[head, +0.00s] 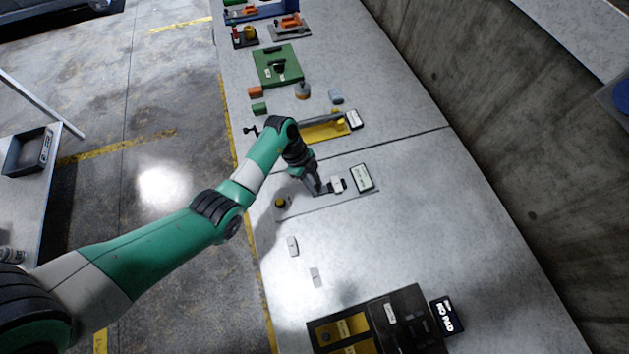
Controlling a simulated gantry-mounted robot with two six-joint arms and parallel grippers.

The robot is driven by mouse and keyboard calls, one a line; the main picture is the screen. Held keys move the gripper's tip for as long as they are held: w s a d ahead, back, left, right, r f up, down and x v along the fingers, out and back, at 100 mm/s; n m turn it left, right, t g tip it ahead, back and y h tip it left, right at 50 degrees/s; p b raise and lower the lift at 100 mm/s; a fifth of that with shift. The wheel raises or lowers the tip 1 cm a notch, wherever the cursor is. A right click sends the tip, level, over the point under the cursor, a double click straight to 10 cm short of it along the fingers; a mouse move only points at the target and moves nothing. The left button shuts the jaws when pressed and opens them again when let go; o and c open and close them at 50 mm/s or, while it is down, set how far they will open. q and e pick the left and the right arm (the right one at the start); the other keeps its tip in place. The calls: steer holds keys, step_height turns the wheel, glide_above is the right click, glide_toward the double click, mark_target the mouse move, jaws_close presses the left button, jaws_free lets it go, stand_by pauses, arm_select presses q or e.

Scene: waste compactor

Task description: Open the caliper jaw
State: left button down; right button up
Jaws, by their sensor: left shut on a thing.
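A flat grey plate (298,209) lies on the pale bench and looks like the base of the caliper. A dark round knob (280,203) stands at its left end, and a small white block (337,185) stands toward its right. My left gripper (318,190) reaches down over the plate just left of the white block. It is shut on a small part there, which looks like the caliper jaw; the fingers hide most of it. How wide the jaw stands cannot be told. My right gripper does not show.
A white label sign (362,178) stands right of the plate. A yellow fixture (325,131) sits behind it, and a green board (278,66) farther back. Two small pale blocks (293,246) and a black-and-yellow case (345,329) lie nearer. A concrete wall (500,130) bounds the right.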

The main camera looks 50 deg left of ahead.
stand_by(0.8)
arm_select(q)
steer(key=p, duration=0.1)
steer(key=s+p, duration=0.2)
steer(key=shift+a+r+p, duration=0.3)
steer(key=shift+a+p, duration=0.05)
steer(key=shift+a+f, duration=0.1)
steer(key=shift+f, duration=0.2)
steer(key=c, duration=0.7)
jaws_free()
steer(key=p+v, duration=0.3)
steer(key=v, duration=0.8)
steer(key=shift+s+a+r+p, duration=0.1)
steer(key=shift+r+p, duration=0.15)
steer(key=shift+p, duration=0.15)
